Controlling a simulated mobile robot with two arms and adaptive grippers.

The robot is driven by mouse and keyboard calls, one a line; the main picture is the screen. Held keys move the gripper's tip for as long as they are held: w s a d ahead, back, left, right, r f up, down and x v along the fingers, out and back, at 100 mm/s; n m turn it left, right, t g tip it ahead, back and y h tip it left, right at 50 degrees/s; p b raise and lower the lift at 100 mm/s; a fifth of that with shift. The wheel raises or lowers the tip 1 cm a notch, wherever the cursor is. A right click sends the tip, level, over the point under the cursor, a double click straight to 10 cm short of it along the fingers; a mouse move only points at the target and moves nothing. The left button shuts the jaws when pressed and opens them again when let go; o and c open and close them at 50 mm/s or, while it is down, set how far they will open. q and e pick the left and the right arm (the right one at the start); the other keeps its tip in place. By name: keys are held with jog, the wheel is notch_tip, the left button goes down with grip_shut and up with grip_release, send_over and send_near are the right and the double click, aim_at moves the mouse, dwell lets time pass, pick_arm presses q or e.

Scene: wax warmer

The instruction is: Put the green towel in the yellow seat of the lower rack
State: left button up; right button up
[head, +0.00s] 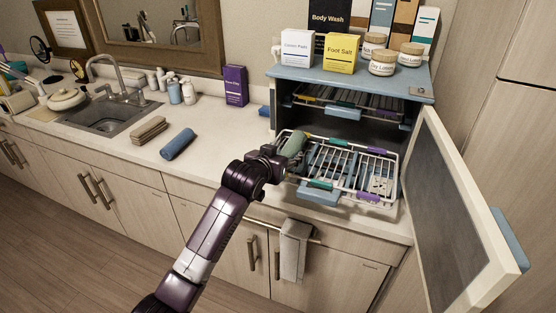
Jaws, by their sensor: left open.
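A green rolled towel (293,143) rests at the far left corner of the pulled-out lower rack (346,170), tilted. The rack is white wire with coloured bands. A yellow band (310,137) shows on its far rail, just right of the towel; purple and green bands mark other parts. Part of the left side of the rack is hidden behind my gripper. My left gripper (280,158) is open at the near end of the towel. Whether its fingers touch the towel is unclear. My right gripper is not in view.
The rack extends from a blue-topped warmer cabinet (349,83) with its door (455,200) swung open on the right. An upper rack (350,101) sits inside. A blue rolled towel (178,144) and tan towels (149,130) lie on the counter left. Boxes and jars stand on top.

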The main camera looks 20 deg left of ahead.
pick_arm(q)
jog(key=shift+b+v, duration=0.35)
jog(key=shift+v, duration=2.65)
